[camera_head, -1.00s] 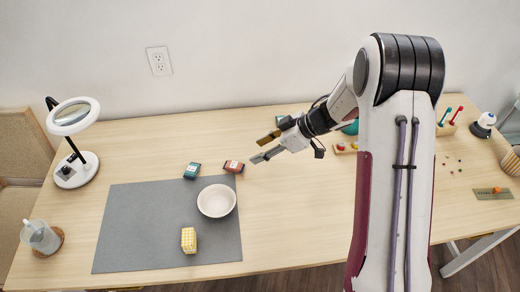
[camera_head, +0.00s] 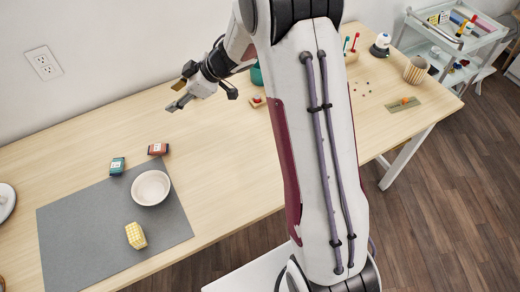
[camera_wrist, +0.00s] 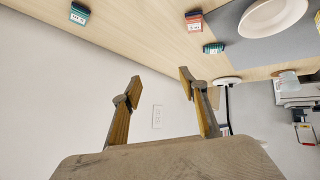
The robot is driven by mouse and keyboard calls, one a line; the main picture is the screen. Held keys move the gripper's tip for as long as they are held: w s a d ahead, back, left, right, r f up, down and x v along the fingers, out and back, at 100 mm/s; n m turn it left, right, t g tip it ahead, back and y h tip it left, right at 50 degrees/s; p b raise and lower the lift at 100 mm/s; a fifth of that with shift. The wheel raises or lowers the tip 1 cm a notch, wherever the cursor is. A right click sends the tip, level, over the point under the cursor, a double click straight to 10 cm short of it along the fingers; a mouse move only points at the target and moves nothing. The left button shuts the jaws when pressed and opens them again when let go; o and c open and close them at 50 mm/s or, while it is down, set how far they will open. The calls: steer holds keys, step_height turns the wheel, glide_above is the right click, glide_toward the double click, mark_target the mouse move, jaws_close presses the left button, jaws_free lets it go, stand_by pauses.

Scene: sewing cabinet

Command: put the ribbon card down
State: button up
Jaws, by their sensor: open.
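My gripper (camera_head: 173,97) is open and empty above the back of the table, right of the mat; its two parted fingers also show in the wrist view (camera_wrist: 160,77). Which thing is the ribbon card I cannot tell for sure. A small red block with a white label (camera_head: 158,149) and a teal one (camera_head: 117,166) lie at the mat's back edge; the wrist view shows the red (camera_wrist: 194,21) and the teal (camera_wrist: 213,48) too.
A white bowl (camera_head: 151,188) and a yellow checked block (camera_head: 136,236) stand on the grey mat (camera_head: 70,225). A teal container (camera_head: 257,75) is partly hidden behind my arm. A white trolley (camera_head: 450,62) stands at the far right. Bare wood (camera_head: 215,160) lies right of the mat.

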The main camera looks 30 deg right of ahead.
steer(key=s+d+r+m+t+h, duration=0.25)
steer(key=d+r+h, duration=0.2)
steer(key=r, duration=0.45)
steer(key=s+d+r+m+t+h, duration=0.1)
steer(key=d+r+m+t+h, duration=0.15)
steer(key=d+r, duration=0.5)
steer(key=s+d+r+m+g+h, duration=0.1)
steer(key=s+r+m, duration=0.15)
steer(key=s, duration=0.35)
steer(key=s+d+r+m+g+h, duration=0.1)
steer(key=s+r+m+h, duration=0.15)
steer(key=s, duration=0.25)
steer(key=s+a+f+m+g+y, duration=0.1)
steer(key=s+a, duration=0.3)
steer(key=s, duration=0.8)
steer(key=s+a+f+m+g+y, duration=0.1)
steer(key=s+a+f+g+y, duration=0.1)
steer(key=s, duration=1)
step_height(320, 180, down, 3)
steer(key=shift+a+r+g+y, duration=0.15)
steer(key=shift+a+g+y, duration=0.3)
steer(key=shift+a, duration=0.5)
steer(key=shift+o, duration=0.9)
